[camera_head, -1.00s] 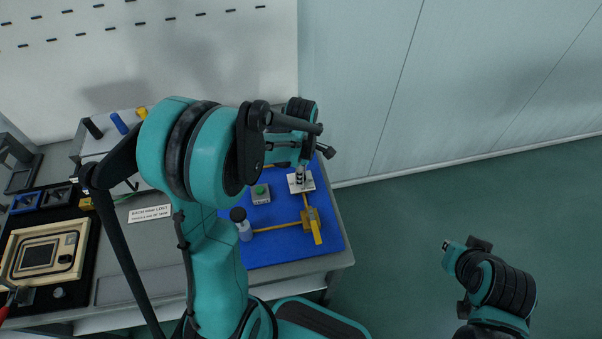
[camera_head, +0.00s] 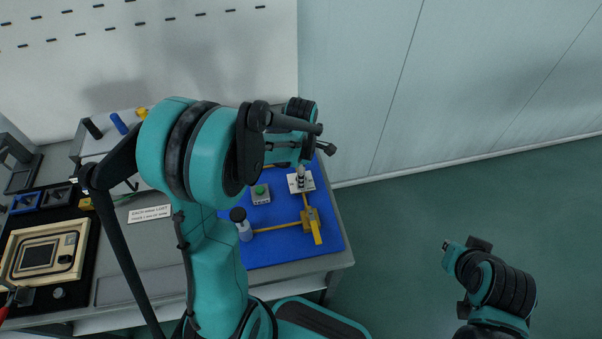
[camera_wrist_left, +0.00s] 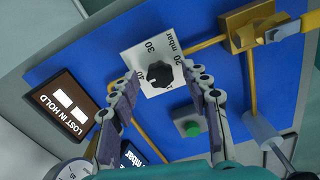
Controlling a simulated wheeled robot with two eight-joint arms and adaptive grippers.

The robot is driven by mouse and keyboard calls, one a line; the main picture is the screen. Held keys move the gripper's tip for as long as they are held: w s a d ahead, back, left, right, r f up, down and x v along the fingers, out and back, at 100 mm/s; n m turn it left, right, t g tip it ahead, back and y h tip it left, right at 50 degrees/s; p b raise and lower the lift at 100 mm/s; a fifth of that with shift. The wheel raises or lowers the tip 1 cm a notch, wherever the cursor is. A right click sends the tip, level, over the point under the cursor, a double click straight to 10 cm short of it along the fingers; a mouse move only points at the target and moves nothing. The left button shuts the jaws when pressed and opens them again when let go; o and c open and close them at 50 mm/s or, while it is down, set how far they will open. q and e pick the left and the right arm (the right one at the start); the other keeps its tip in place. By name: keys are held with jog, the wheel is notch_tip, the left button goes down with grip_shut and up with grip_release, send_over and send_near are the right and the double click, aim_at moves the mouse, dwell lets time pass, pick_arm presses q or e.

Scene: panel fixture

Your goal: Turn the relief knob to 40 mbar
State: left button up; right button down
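The relief knob (camera_wrist_left: 155,75) is black and sits on a white square plate (camera_wrist_left: 143,52) marked 20 mbar, 30 and a partly covered 40. In the left wrist view my left gripper (camera_wrist_left: 160,84) has its two fingers spread, one on each side of the knob, with visible gaps beside it. In the head view the white plate (camera_head: 306,184) lies near the back right of the blue panel, and my left arm hides much of the hand above it.
On the blue panel (camera_head: 285,250) are a green button box (camera_head: 260,195), a yellow valve with a lever (camera_head: 312,222) and a black-topped cylinder (camera_head: 242,225). A dark display reading LOST IN HOLD (camera_wrist_left: 65,105) is beside the plate.

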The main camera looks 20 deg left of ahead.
pick_arm(q)
notch_tip(320, 180, up, 12)
dwell(0.6)
dwell(0.5)
jog(key=s+d+m+t, duration=0.2)
jog(key=s+m, duration=0.4)
jog(key=m, duration=0.5)
jog(key=s+d+r+m+t, duration=0.1)
jog(key=s+d+m+t, duration=0.2)
jog(key=m, duration=0.8)
jog(key=s+t, duration=0.2)
jog(key=s, duration=0.1)
jog(key=shift+s+d+m, duration=0.15)
jog(key=shift+d+m, duration=0.05)
jog(key=shift+m, duration=0.2)
